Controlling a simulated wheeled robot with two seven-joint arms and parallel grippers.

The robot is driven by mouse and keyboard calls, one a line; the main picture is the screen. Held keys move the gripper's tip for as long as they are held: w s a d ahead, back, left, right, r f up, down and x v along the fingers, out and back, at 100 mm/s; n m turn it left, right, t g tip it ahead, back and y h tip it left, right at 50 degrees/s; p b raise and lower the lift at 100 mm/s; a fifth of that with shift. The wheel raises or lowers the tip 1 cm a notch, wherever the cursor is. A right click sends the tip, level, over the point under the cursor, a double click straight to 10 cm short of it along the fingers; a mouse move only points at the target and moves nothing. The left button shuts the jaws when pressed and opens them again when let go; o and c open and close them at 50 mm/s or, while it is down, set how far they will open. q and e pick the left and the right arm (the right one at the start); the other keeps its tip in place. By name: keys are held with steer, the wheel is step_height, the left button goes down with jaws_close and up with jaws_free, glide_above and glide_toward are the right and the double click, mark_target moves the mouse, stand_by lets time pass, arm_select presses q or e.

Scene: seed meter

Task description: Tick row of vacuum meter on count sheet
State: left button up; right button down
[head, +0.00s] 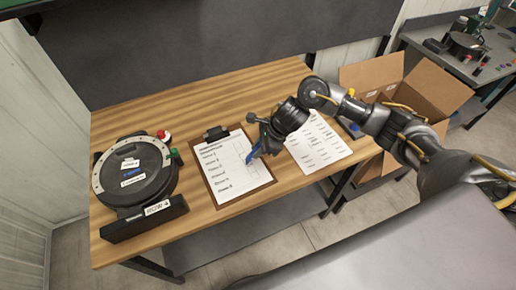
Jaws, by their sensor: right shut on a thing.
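The count sheet (222,165) lies on a brown clipboard (231,202) in the middle of the wooden table, with a dark clip at its top and several printed rows. Any marks in the rows are too small to tell. My right gripper (263,141) is over the clipboard's right edge, shut on a blue pen-like thing (254,154). The pen's lower end points at the sheet's right side; whether it touches is unclear. The round black vacuum meter (131,176) with a grey rim stands at the table's left, on a black base with a white label. My left gripper is not in view.
A second printed sheet (322,153) lies right of the clipboard, partly behind my right arm. Red-and-white and green parts (164,137) sit by the meter. An open cardboard box (438,91) stands beyond the table's right edge. The table's (235,104) back strip is clear.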

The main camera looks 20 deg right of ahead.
steer(key=shift+b, duration=0.4)
stand_by(0.3)
steer(key=shift+f+b, duration=0.35)
steer(key=shift+b, duration=0.15)
stand_by(0.7)
steer(key=shift+w+d+b, duration=0.15)
steer(key=shift+d+b, duration=0.1)
steer(key=shift+b, duration=0.25)
steer(key=shift+w, duration=0.1)
stand_by(0.5)
steer(key=shift+w+d+b, duration=0.1)
steer(key=shift+d+b, duration=0.1)
steer(key=shift+b, duration=0.4)
steer(key=shift+f, duration=0.1)
steer(key=shift+d, duration=0.1)
steer(key=shift+w+d+b, duration=0.15)
steer(key=shift+w+b, duration=0.05)
steer(key=shift+b, duration=0.3)
